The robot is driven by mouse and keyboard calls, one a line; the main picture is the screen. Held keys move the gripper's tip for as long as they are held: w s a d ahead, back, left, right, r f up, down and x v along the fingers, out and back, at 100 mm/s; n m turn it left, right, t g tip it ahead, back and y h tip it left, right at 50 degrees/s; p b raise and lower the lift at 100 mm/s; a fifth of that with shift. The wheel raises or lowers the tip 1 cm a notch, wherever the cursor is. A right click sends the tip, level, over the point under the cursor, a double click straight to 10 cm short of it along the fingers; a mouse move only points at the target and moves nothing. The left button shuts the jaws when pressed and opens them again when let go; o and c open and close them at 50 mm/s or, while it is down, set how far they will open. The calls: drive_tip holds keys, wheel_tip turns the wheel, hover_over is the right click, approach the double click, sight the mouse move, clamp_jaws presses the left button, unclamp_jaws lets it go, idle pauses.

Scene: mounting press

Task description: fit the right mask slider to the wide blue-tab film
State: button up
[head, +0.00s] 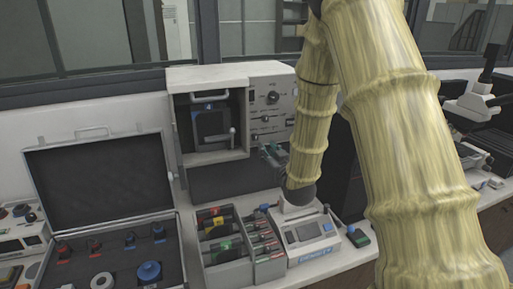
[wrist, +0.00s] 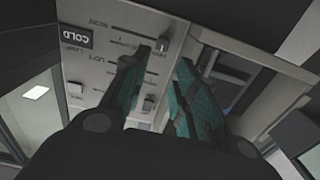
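The press (head: 235,72) stands against the back wall, its control panel to the right of its window. A dark film with blue edging (head: 209,122) shows in the window; I cannot tell its width. Slider knobs sit on the panel, an upper one (head: 264,118) and a lower one (head: 256,136). My gripper (head: 271,152) is before the panel's lower part. Its teal fingers (wrist: 174,58) are apart, with nothing visibly held.
A divided tray (head: 226,269) with colour-tabbed pieces and a small grey device (head: 308,238) stand below on the counter. An open dark case (head: 98,180) lies to the left. A handle (head: 232,135) sticks out from the press window.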

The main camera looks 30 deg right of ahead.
sight(256, 137)
drive_tip(key=w+p, duration=0.1)
drive_tip(key=w, duration=0.2)
drive_tip(key=w+d+p, duration=0.1)
drive_tip(key=w, duration=0.3)
drive_tip(key=w+p, duration=0.2)
drive_tip(key=w, duration=0.1)
drive_tip(key=shift+w+d+f, duration=0.2)
drive_tip(key=shift+w+d, duration=0.05)
drive_tip(key=shift+w, duration=0.1)
clamp_jaws()
